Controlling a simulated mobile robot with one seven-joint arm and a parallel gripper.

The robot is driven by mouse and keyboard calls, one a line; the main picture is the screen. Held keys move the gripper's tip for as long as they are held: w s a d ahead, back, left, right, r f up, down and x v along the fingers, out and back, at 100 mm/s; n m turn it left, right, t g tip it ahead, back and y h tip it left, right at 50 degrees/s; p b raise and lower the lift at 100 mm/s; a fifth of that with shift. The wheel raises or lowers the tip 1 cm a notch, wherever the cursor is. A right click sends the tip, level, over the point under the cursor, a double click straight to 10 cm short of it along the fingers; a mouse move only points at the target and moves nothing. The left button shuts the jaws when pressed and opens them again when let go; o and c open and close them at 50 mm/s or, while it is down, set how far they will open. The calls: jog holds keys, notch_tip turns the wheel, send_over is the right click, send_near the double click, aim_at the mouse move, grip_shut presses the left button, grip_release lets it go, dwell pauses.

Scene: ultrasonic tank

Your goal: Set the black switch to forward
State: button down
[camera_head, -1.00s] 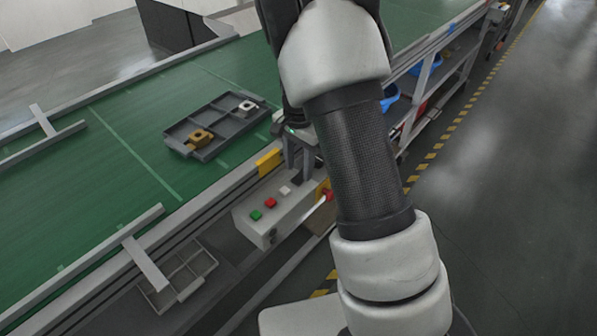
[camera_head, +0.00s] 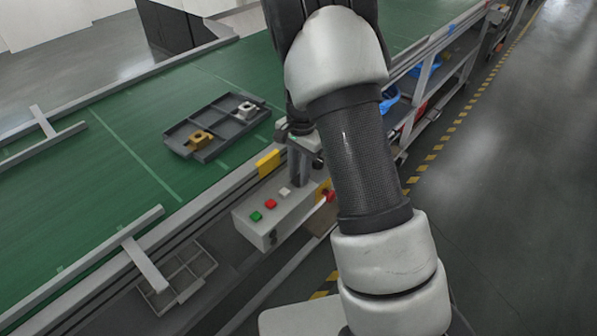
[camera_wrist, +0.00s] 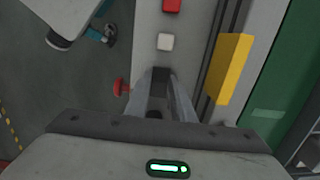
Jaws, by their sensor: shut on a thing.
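The black switch (camera_wrist: 160,74) is at the fingertips of my gripper (camera_wrist: 160,80) in the wrist view, on the grey control box (camera_wrist: 148,62). The two fingers are shut on it, one on each side, and hide much of it. I cannot make out which position the switch is in. In the head view my gripper (camera_head: 299,172) reaches down to the right end of the control box (camera_head: 262,222), and the switch is hidden there.
The box carries a green button (camera_head: 256,216), a red button (camera_head: 270,203) and a white button (camera_head: 285,191). A red mushroom knob (camera_wrist: 122,87) is close left of the fingers in the wrist view. A yellow block (camera_wrist: 232,68) stands to the right, beside the green conveyor (camera_head: 110,150).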

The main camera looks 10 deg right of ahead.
jog(key=shift+w+d+g+y+p, duration=0.2)
jog(key=shift+g+y, duration=0.2)
jog(key=shift+y, duration=0.2)
jog(key=shift+w+d+g+y+p, duration=0.15)
jog(key=shift+g+y, duration=0.25)
jog(key=shift+y, duration=0.2)
jog(key=shift+s, duration=0.1)
jog(key=c, duration=1.5)
grip_release()
jog(key=v, duration=1.7)
jog(key=shift+r+p, duration=0.25)
jog(key=shift+p, duration=0.15)
